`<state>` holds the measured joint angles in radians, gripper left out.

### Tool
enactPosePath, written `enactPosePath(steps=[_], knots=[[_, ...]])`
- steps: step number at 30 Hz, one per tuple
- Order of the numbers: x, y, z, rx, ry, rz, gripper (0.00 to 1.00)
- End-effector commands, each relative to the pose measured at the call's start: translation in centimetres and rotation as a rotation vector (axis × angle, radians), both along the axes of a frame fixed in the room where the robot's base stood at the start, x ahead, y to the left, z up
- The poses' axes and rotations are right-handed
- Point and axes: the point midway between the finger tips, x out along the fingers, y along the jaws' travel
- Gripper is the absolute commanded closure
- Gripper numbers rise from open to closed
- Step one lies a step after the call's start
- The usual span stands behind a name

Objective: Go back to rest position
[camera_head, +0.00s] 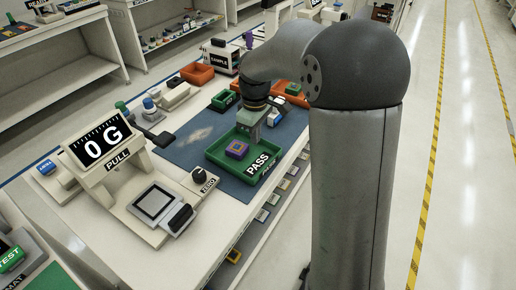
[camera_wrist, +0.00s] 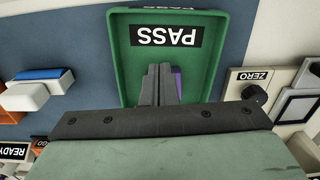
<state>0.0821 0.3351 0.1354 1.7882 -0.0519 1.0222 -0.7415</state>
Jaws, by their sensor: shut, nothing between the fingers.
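My gripper (camera_head: 255,136) hangs over the green PASS tray (camera_head: 224,167) on the bench. Its two fingers are shut together with nothing between them, as the wrist view shows (camera_wrist: 158,84). A small purple block with an orange top (camera_head: 237,149) lies in the tray, to the left of my fingers in the head view. In the wrist view only a purple sliver of the block (camera_wrist: 177,82) shows beside the fingers; they hide the rest. The tray (camera_wrist: 122,60) also shows in the wrist view with its PASS label upside down.
Orange bins (camera_head: 197,74) and a SAMPLE machine (camera_head: 221,57) are behind. A clear aisle (camera_head: 460,150) with yellow-black tape runs along the right.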

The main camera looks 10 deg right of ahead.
Motion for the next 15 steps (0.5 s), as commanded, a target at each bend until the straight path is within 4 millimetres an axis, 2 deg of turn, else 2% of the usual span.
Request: enactPosePath(steps=[3,6,13,15], knots=[[0.1,0.0,1.9,0.0,-0.003,-0.001,1.0],[0.0,0.0,2.7,0.0,-0.001,0.0,1.0],[0.0,0.0,3.2,0.0,0.0,0.0,1.0],[-1.2,0.0,3.5,-0.003,-0.002,-0.027,1.0]])
